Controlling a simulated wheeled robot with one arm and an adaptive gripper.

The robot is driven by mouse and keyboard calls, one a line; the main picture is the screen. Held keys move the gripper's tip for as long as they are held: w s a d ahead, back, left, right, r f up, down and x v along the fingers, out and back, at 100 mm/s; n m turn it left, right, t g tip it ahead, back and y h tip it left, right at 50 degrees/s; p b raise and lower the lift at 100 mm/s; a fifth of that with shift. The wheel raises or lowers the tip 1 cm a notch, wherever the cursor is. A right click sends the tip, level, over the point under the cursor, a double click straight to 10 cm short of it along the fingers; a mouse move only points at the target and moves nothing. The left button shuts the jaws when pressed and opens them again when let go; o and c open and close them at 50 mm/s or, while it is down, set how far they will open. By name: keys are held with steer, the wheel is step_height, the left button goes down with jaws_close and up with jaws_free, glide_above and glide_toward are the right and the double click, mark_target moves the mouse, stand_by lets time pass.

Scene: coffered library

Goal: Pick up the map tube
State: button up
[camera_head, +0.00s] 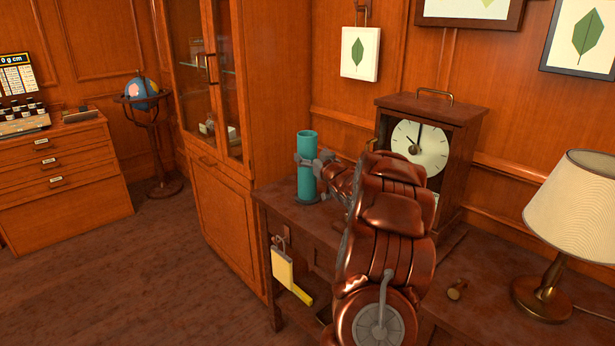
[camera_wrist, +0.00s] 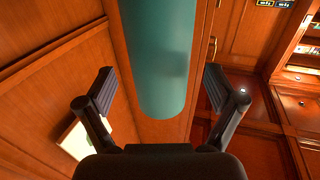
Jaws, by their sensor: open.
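The map tube (camera_head: 306,180) is a plain teal cylinder standing upright at the far left end of the brown desk (camera_head: 290,207). In the wrist view the tube (camera_wrist: 158,55) fills the upper middle, with one rounded end showing. My gripper (camera_head: 312,161) is open at the tube's upper half, reaching in from the right. In the wrist view its two dark fingers (camera_wrist: 158,85) stand on either side of the tube, with a visible gap on each side. My arm hides part of the desk behind it.
A wooden clock (camera_head: 419,145) stands behind my arm. A lamp (camera_head: 572,210) and a small brass object (camera_head: 457,289) are on the desk to the right. A tall glazed cabinet (camera_head: 215,170) stands close left of the tube. A yellow tag (camera_head: 283,268) hangs at the desk front.

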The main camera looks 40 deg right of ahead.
steer(key=shift+x, duration=1.75)
jaws_close()
